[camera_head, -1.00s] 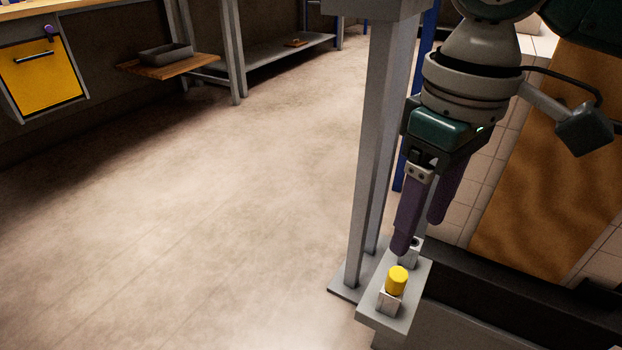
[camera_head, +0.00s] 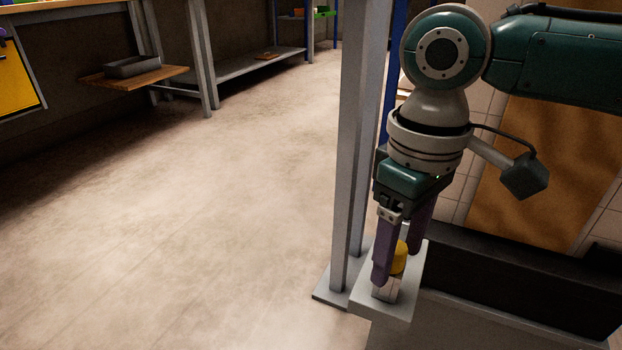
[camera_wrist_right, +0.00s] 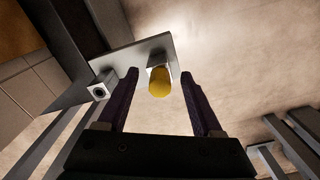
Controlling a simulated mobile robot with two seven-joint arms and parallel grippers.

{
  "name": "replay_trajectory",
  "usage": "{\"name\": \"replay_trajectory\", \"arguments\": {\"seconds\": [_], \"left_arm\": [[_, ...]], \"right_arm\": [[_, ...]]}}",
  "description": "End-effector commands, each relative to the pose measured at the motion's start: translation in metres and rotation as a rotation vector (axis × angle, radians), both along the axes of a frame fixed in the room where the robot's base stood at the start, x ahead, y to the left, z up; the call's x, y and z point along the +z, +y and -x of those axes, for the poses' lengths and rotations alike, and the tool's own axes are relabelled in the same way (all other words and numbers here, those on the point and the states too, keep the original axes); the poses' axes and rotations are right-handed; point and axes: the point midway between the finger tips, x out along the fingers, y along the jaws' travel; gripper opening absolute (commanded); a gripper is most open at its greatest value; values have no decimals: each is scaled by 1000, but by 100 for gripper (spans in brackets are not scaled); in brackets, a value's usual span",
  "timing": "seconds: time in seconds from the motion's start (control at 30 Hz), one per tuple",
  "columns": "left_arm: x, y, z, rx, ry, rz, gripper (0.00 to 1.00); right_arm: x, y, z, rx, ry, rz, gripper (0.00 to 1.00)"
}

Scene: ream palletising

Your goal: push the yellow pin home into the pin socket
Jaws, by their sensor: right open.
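The yellow pin (camera_head: 400,258) stands upright in a small metal block (camera_head: 387,291), taken as the pin socket, on a grey ledge. In the right wrist view the pin (camera_wrist_right: 160,83) shows between the fingers, with the metal block (camera_wrist_right: 156,58) behind it. My right gripper (camera_head: 397,265) points down with purple fingers on either side of the pin. It is open, with gaps between pin and fingers in the wrist view. One finger partly hides the pin and block in the head view. How deep the pin sits cannot be told. My left gripper is not in view.
A second block with a dark hole (camera_wrist_right: 98,92) sits beside the right gripper in the wrist view. A grey post (camera_head: 358,150) rises close behind the ledge (camera_head: 400,310). A dark trough (camera_head: 500,285) lies to the right. The floor at left is clear.

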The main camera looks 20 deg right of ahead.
Motion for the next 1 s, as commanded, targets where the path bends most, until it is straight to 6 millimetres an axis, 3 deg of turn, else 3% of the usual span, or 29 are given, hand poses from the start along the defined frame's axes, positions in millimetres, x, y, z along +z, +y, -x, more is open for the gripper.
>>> {"name": "replay_trajectory", "arguments": {"seconds": [0.23, 0.83, 1.0], "left_arm": [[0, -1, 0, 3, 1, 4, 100], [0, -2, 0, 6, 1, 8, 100], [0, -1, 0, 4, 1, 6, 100]], "right_arm": [[-1, 0, 0, 0, 0, 0, 67], [0, 0, 0, 0, 0, 0, 1], [0, 0, 0, 0, 0, 0, 0]]}}
